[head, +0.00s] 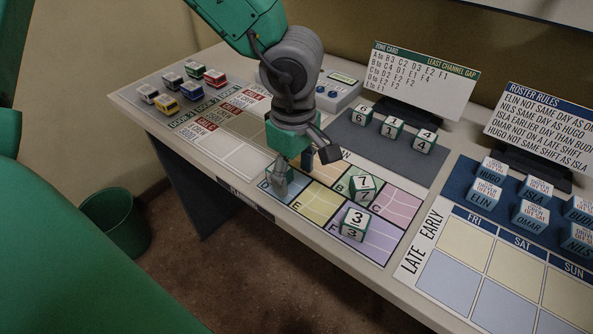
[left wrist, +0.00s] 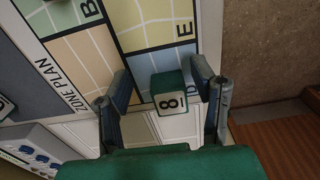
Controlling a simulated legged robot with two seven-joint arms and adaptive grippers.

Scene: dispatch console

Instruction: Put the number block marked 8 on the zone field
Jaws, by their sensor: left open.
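The number block marked 8 (left wrist: 169,101) is between the fingers of my left gripper (left wrist: 162,80), beside the letter D of the zone plan, with a gap to the left finger. The gripper is open and points down over the D end of the plan; it also shows in the head view (head: 303,165), where it hides the block. I cannot tell whether the block touches the right finger. The zone plan (head: 317,203) has coloured fields with letters. A 7 block (head: 364,188) stands near the B and C fields, a 3 block (head: 355,224) on the F field. My right gripper is not in view.
Blocks 6 (head: 362,114), 1 (head: 392,127) and 4 (head: 424,141) stand on a grey mat behind the plan. A zone card (head: 420,80) stands behind them. Name blocks (head: 485,194) stand at the right, toy vehicles (head: 168,105) at the left. The E field is clear.

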